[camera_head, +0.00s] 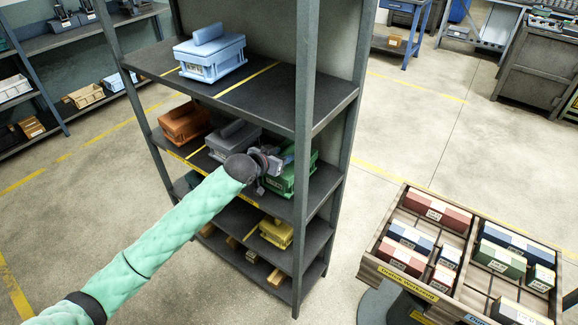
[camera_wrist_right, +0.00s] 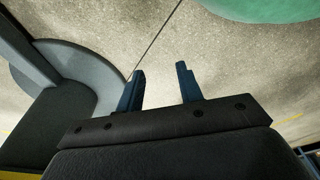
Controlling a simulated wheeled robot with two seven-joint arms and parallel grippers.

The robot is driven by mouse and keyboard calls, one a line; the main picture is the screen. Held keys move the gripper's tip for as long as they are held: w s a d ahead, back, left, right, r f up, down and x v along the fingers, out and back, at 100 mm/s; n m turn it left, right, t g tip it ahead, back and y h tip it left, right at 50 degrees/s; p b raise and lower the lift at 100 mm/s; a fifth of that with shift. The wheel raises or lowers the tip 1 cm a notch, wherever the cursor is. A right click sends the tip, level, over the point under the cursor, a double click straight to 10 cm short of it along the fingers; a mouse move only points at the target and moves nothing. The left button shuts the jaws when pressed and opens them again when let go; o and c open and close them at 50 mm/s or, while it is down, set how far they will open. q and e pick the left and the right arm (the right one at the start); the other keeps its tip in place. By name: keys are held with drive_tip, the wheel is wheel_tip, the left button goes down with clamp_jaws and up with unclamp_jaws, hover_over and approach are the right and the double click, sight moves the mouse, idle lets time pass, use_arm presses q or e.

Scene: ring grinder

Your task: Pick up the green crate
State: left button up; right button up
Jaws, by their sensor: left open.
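The green crate (camera_head: 281,185) sits on the second shelf of the grey rack, at its right end behind the front right post, which hides part of it. My left gripper (camera_head: 280,161) is open at the crate's upper left side, and its wrist covers part of the crate. I cannot tell whether the fingers touch it. My right gripper (camera_wrist_right: 160,68) shows in the right wrist view, open and empty above the bare floor, away from the rack.
A grey crate (camera_head: 231,138) stands left of the green one, with an orange crate (camera_head: 184,122) beyond it. A blue crate (camera_head: 209,55) is on the shelf above, a yellow crate (camera_head: 277,232) below. A sorting cart (camera_head: 375,262) with boxes stands at right. Floor between is free.

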sight(287, 152)
use_arm(q)
drive_tip(key=p+x, duration=0.1)
drive_tip(key=x, duration=0.1)
drive_tip(key=p+x, duration=0.1)
drive_tip(key=x, duration=0.1)
drive_tip(key=shift+w+a+p, duration=0.2)
drive_tip(key=shift+a+p, duration=0.05)
drive_tip(key=shift+p, duration=0.15)
drive_tip(key=shift+w+d+f, duration=0.15)
drive_tip(key=shift+w+f, duration=0.1)
use_arm(e)
drive_tip(key=s+d+f, duration=0.2)
drive_tip(key=s+f, duration=0.2)
drive_tip(key=shift+s+d, duration=0.15)
drive_tip(key=shift+s, duration=0.05)
use_arm(q)
drive_tip(key=shift+c, duration=0.4)
use_arm(e)
drive_tip(key=shift+f, duration=0.1)
use_arm(q)
drive_tip(key=c, duration=0.7)
clamp_jaws()
use_arm(e)
drive_tip(key=shift+w+d, duration=0.1)
drive_tip(key=shift+a, duration=0.2)
use_arm(q)
drive_tip(key=shift+r, duration=0.15)
